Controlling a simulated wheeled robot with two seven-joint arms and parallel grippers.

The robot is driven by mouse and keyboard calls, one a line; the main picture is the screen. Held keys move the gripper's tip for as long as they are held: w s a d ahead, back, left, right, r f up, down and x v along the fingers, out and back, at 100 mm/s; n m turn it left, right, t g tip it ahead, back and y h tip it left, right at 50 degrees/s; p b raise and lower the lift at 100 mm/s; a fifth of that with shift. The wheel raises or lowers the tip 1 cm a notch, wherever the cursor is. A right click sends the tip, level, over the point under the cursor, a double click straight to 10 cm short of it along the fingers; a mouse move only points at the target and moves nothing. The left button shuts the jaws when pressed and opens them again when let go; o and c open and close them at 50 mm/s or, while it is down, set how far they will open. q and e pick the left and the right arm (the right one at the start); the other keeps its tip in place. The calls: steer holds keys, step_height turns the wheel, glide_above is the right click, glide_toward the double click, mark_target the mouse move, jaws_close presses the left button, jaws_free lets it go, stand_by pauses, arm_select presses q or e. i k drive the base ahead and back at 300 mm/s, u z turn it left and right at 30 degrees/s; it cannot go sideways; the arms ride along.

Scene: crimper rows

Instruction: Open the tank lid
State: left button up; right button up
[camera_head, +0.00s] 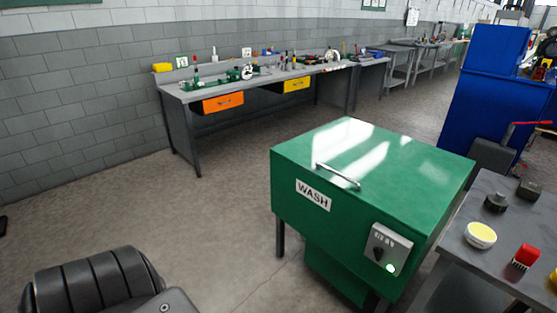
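The green wash tank (300,225) stands on legs right of the middle of the head view. A white WASH label (313,195) is on its front. Its lid (390,150) is a flat, shiny green top and looks closed. A silver bar handle (338,176) runs along the lid's front edge. A grey control panel (388,249) with a black knob and a lit green light is at the front right. Neither of my grippers shows in this view, and nothing touches the handle.
A grey table (515,225) with a yellow-topped round tin (481,235), a red-topped brush (525,257) and dark parts stands close on the right. A blue cabinet (488,90) is behind. A workbench (270,75) lines the wall.

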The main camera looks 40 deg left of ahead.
mark_target(413, 183)
steer(key=u, duration=0.95)
steer(key=k, duration=0.45)
steer(key=u, duration=0.7)
steer(key=i, duration=0.85)
steer(key=z, duration=0.6)
steer(key=i, duration=0.7)
steer(key=z, duration=0.55)
